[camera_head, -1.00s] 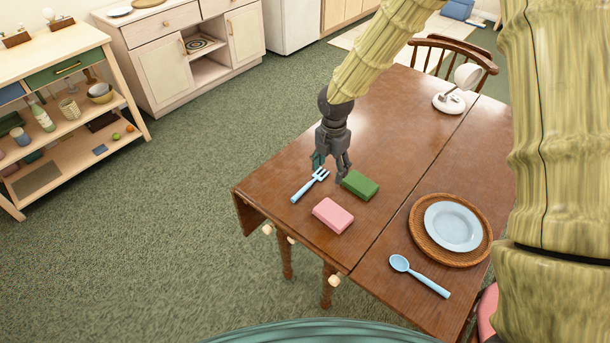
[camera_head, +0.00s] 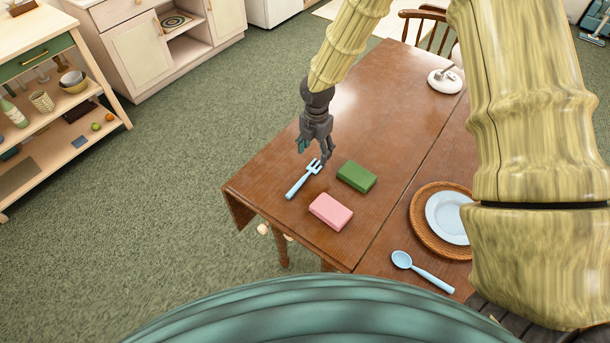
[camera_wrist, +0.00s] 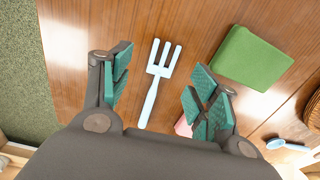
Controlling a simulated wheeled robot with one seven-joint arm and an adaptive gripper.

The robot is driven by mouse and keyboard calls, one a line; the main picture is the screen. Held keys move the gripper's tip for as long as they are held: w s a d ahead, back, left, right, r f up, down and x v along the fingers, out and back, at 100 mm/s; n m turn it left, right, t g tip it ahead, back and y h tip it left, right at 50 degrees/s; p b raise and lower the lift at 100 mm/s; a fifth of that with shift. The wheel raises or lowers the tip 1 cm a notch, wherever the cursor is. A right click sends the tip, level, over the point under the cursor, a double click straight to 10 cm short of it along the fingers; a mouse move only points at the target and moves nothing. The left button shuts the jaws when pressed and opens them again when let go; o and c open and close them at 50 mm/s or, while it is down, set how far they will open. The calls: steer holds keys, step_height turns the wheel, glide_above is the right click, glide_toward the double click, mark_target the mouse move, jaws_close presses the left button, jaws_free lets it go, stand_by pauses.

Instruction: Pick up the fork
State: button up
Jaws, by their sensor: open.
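The light blue fork (camera_head: 303,179) lies flat on the wooden table, near its left edge, with its tines toward the far side. In the wrist view the fork (camera_wrist: 157,83) lies between my two fingers, its tines beyond the fingertips. My gripper (camera_head: 314,151) is above the table at the tine end of the fork. In the wrist view my gripper (camera_wrist: 158,80) is open, with teal pads spread apart and nothing held.
A green block (camera_head: 356,176) and a pink block (camera_head: 330,211) lie right of the fork. The table's left edge (camera_head: 229,188) is close to the fork.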

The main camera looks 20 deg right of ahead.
mark_target(315, 166)
steer(key=shift+s+d+f, duration=0.1)
steer(key=shift+s+f, duration=0.05)
steer(key=shift+s, duration=0.05)
steer(key=shift+s+f+p, duration=0.15)
steer(key=shift+f+p, duration=0.1)
steer(key=shift+p, duration=0.1)
steer(key=shift+f+p, duration=0.6)
steer(key=shift+f, duration=1.55)
steer(key=c, duration=1)
